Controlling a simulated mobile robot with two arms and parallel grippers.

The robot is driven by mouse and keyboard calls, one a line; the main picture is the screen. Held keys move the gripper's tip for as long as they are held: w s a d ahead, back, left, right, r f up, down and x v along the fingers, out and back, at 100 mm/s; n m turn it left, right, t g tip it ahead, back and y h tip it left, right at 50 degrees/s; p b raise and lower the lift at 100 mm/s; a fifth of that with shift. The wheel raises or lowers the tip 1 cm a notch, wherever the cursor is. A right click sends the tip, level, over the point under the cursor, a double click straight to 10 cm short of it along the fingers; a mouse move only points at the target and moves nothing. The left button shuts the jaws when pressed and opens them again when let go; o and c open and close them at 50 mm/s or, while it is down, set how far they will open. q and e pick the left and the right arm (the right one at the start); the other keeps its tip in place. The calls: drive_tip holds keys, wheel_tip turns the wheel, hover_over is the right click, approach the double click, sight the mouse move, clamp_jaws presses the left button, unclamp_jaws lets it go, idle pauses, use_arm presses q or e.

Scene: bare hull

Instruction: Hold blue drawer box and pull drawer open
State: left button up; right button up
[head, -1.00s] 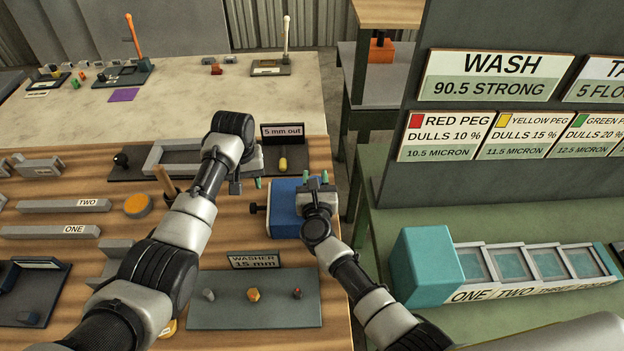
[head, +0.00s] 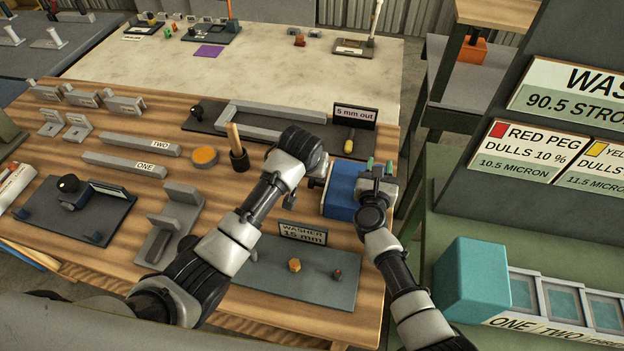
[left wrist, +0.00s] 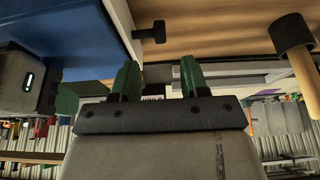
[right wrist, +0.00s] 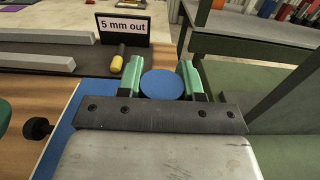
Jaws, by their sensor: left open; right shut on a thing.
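The blue drawer box (head: 340,204) stands near the right edge of the wooden bench. My right gripper (head: 376,168) is shut on a round blue part (right wrist: 162,84) of the box, which shows between its green fingers in the right wrist view. A black knob (right wrist: 38,128) sticks out of the box's left side. In the left wrist view the knob (left wrist: 150,33) stands out from the pale face of the box, ahead of my left gripper (left wrist: 157,72). That gripper is open and empty, apart from the knob. In the head view its fingertips are hard to make out beside the box.
A washer board (head: 290,275) lies in front of the box. A "5 mm out" sign (head: 354,117) and a yellow peg (head: 348,146) are behind it. A dark cup with a wooden handle (head: 238,158) stands left of my left arm. A green bench (head: 430,240) is to the right.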

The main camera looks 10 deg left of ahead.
use_arm(q)
drive_tip(key=x, duration=0.8)
drive_tip(key=shift+w+f, duration=0.1)
clamp_jaws()
